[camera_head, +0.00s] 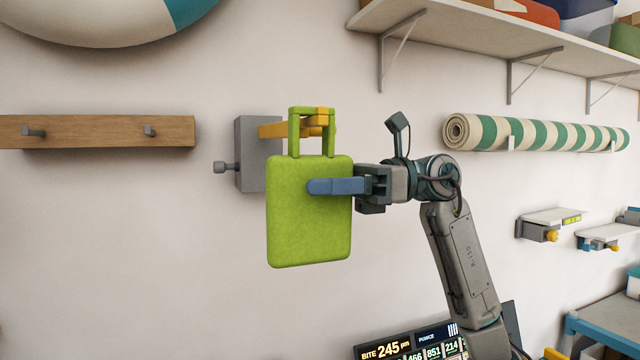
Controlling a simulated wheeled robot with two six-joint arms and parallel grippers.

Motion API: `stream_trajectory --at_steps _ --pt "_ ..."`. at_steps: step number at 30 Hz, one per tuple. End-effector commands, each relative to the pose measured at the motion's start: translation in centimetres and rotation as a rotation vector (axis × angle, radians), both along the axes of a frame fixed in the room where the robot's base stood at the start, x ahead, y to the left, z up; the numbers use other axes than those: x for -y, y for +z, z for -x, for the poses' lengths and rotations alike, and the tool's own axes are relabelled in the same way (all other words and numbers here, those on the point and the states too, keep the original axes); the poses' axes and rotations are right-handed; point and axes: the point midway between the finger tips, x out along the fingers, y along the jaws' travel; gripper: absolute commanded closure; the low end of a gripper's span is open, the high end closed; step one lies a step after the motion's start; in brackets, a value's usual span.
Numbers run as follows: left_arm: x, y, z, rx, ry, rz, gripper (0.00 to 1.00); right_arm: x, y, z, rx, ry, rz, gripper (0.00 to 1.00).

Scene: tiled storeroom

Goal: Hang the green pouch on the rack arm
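The green pouch (309,215) is upright against the wall side of the view, with its squared handle loop on top. The rack arm (272,130) is a yellow bar coming out of a grey wall block (250,165). The bar shows left of the loop and inside its opening, and a yellow end piece shows by the loop's top bar. I cannot tell whether the loop rests on the bar. My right gripper (335,187) comes from the right, with one blue finger across the pouch's front; the other finger is hidden, and it appears shut on the pouch. My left gripper is out of view.
A striped roll (535,134) and a shelf (470,30) are at right. A dark display (415,345) stands below. The wall below the pouch is clear.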

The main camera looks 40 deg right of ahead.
Motion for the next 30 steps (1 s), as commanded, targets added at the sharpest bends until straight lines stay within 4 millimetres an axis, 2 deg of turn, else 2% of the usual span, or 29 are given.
stream_trajectory --at_steps 11,14,24,30 --pt "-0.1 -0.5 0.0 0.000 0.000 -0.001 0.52 0.5 -0.2 0.1 -0.001 -0.002 0.001 0.47" --pt "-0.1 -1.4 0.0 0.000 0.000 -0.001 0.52 1.8 -0.4 0.4 0.000 -0.004 0.001 0.47" --pt "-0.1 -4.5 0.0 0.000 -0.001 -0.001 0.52 8.3 -0.3 2.0 0.001 -0.003 -0.001 0.47" --pt "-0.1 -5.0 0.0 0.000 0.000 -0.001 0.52 10.2 -0.1 2.5 0.000 -0.001 -0.001 0.47"
